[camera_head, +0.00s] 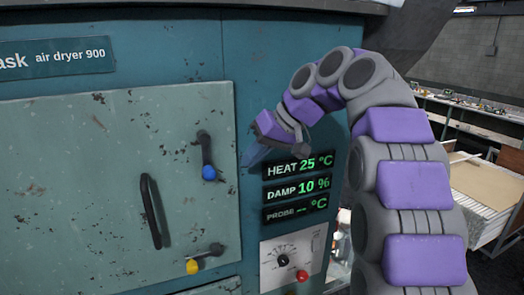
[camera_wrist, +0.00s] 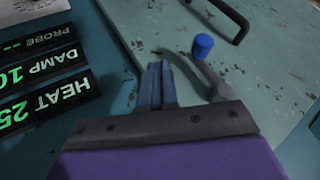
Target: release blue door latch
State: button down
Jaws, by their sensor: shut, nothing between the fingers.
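The blue door latch (camera_head: 209,172) is a dark lever with a blue knob at its lower end, hanging nearly straight down near the right edge of the pale green dryer door (camera_head: 90,190). In the wrist view the latch's blue knob (camera_wrist: 203,46) is at the upper right of my fingers, and its grey lever runs down beside them. My gripper (camera_head: 256,156) is to the right of the latch in the head view, in front of the dryer's teal side strip. Its blue-grey fingers (camera_wrist: 155,82) are shut and empty. I see no contact with the latch.
A yellow-knobbed latch (camera_head: 193,266) sits lower on the door, pointing sideways. A dark vertical handle (camera_head: 152,212) stands out from the door left of both latches. Displays (camera_head: 298,188) and a dial panel (camera_head: 291,258) are at the right. Benches and drawers lie farther right.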

aim_at(207, 160)
jog(key=a, duration=0.2)
jog(key=a+f, duration=0.1)
jog(key=a, duration=0.1)
jog(key=a+f+p, duration=0.1)
jog(key=a, duration=0.1)
jog(key=shift+s+f, duration=0.1)
jog(key=shift+s, duration=0.05)
jog(key=shift+s, duration=0.1)
dwell(0.3)
jog(key=shift+a+f+y+b, duration=0.1)
jog(key=shift+y+b, duration=0.2)
jog(key=shift+b, duration=0.05)
